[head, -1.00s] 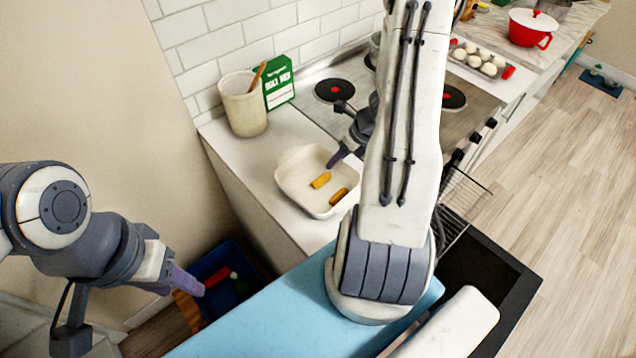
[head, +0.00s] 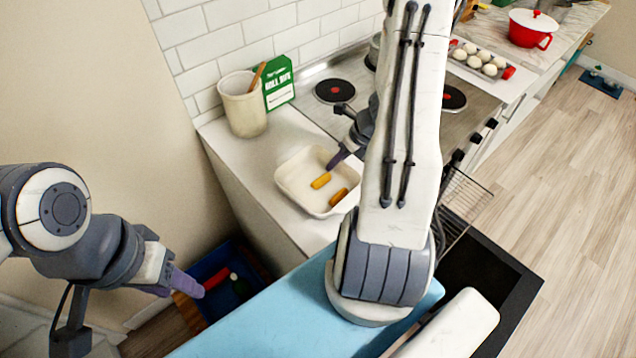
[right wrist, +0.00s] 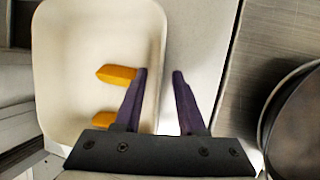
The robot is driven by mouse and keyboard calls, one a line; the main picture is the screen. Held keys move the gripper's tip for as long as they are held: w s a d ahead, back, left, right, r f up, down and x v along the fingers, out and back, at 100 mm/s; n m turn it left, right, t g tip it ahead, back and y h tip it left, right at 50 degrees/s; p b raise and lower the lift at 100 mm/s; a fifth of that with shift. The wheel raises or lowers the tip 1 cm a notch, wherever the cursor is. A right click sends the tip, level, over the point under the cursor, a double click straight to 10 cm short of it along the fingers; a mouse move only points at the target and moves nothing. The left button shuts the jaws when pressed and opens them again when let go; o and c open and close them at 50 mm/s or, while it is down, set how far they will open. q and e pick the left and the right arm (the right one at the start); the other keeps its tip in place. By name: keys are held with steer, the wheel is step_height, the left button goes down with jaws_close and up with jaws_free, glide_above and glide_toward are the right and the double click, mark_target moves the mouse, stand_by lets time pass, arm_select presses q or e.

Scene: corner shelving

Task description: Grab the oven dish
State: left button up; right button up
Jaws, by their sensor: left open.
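The oven dish (head: 284,180) is a cream, square-sided dish on the white counter, with two orange-yellow pieces (head: 321,181) in it. It also fills the left of the right wrist view (right wrist: 75,45). My right gripper (right wrist: 160,74) is open at the dish's right side, one purple finger over the inside and the other over the counter outside, with the rim between them. I cannot tell whether a finger touches the wall. In the head view my right arm hides most of this gripper. My left gripper (head: 192,287) is at lower left, open and empty, well away from the dish.
A cream crock (head: 243,108) with a wooden spoon and a green box (head: 278,85) stand behind the dish. The stove (head: 334,90) lies to its right. A blue bin (head: 213,262) is on the floor near my left gripper. An oven rack (head: 466,196) sticks out.

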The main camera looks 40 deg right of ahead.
jaws_close()
stand_by(1.2)
